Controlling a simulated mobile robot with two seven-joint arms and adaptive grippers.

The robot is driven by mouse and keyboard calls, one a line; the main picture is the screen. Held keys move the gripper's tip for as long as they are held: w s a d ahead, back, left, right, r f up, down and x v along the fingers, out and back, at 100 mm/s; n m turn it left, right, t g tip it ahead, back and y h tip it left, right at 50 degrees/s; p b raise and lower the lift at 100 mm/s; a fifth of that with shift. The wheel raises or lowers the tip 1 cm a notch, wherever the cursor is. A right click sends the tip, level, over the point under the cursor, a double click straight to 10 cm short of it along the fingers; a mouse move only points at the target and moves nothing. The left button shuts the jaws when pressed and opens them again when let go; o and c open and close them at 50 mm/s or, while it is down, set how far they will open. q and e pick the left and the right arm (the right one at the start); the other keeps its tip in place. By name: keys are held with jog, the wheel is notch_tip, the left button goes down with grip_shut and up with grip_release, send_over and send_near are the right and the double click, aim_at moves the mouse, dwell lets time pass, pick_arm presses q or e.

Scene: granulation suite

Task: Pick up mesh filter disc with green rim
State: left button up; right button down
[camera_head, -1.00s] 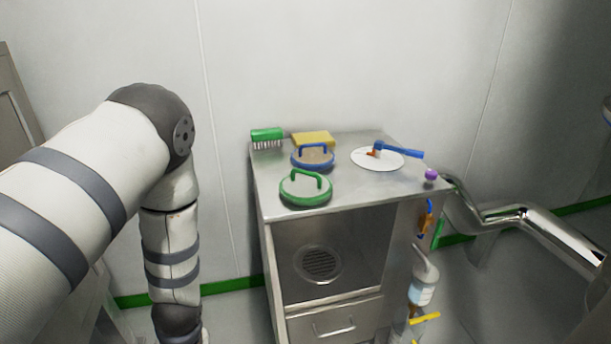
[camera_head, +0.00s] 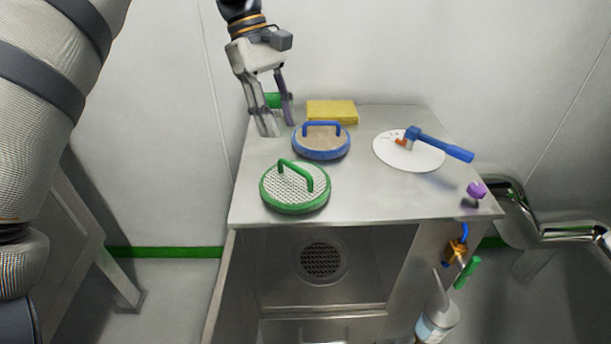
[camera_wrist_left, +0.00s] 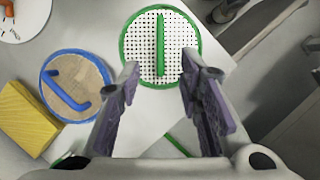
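The mesh filter disc with green rim (camera_head: 295,190) lies flat on the steel cabinet top near its front left. Its white perforated mesh carries an upright green handle. In the left wrist view the disc (camera_wrist_left: 160,70) shows beyond my fingers, its handle lined up between them. My left gripper (camera_head: 279,130) is open and empty, pointing down above the cabinet's back left. It is behind the green disc and apart from it. The fingertips also show in the left wrist view (camera_wrist_left: 160,75). My right gripper is in neither view.
A blue-rimmed disc (camera_head: 321,152) lies close behind the green one, with a yellow sponge (camera_head: 332,112) behind that. A green brush (camera_head: 272,100) is partly hidden by my gripper. A white plate (camera_head: 400,158) with a blue-handled tool (camera_head: 440,144) and a purple knob (camera_head: 476,189) are to the right.

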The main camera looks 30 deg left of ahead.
aim_at(294, 165)
pick_arm(q)
jog(key=x, duration=0.9)
jog(key=shift+c, duration=0.6)
grip_shut()
